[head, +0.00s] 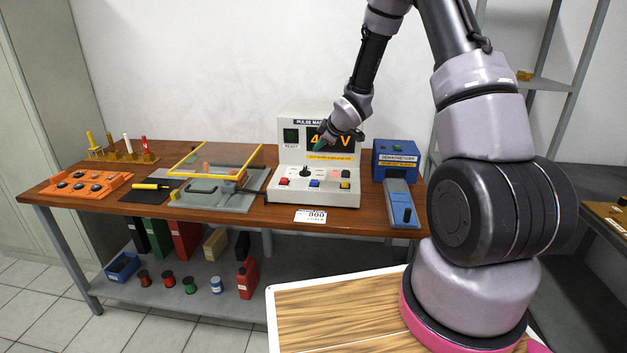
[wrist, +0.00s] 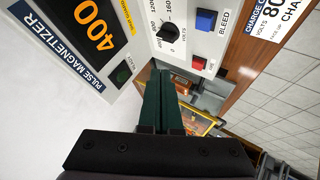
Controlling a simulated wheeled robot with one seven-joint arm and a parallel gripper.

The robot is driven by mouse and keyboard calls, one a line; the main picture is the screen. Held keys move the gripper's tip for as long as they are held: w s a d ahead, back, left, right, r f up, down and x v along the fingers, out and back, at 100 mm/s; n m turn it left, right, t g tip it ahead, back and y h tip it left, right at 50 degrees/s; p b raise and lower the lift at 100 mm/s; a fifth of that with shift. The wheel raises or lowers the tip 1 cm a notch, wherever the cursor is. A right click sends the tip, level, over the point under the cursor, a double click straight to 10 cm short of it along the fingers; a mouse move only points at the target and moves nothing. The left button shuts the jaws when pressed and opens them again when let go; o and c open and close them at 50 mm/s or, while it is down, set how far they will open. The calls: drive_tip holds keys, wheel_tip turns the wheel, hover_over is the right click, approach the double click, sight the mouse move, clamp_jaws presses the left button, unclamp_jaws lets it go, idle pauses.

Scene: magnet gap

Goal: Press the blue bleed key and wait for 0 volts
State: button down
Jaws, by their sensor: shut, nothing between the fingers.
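The pulse magnetizer (head: 318,183) stands on the bench, its sloped panel facing me. Its display (wrist: 90,22) reads 400 in orange in the wrist view; in the head view my gripper partly covers it. The blue bleed key (head: 314,183) sits on the front panel and shows in the wrist view (wrist: 206,19) beside the word BLEED. A black volts knob (wrist: 168,33) and a red key (wrist: 198,63) are near it. My gripper (head: 319,144), with dark green fingers (wrist: 161,80), is shut and empty. It is in front of the display, above the panel, apart from the blue key.
A blue demagnetiser (head: 397,160) stands right of the magnetizer. A yellow-framed fixture (head: 215,160) is to its left, with an orange tray (head: 88,185) farther left. A charge card (head: 311,216) is on the bench's front edge. Open air surrounds the gripper above the panel.

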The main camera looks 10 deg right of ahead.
sight(317, 182)
drive_tip(key=shift+w+a+f, duration=0.2)
drive_tip(key=shift+a+f, duration=0.05)
drive_tip(key=shift+f, duration=0.3)
drive_tip(key=shift+f, duration=4.4)
drive_tip(key=shift+f, duration=0.15)
drive_tip(key=shift+f, duration=0.25)
drive_tip(key=shift+f, duration=0.5)
drive_tip(key=shift+r, duration=0.9)
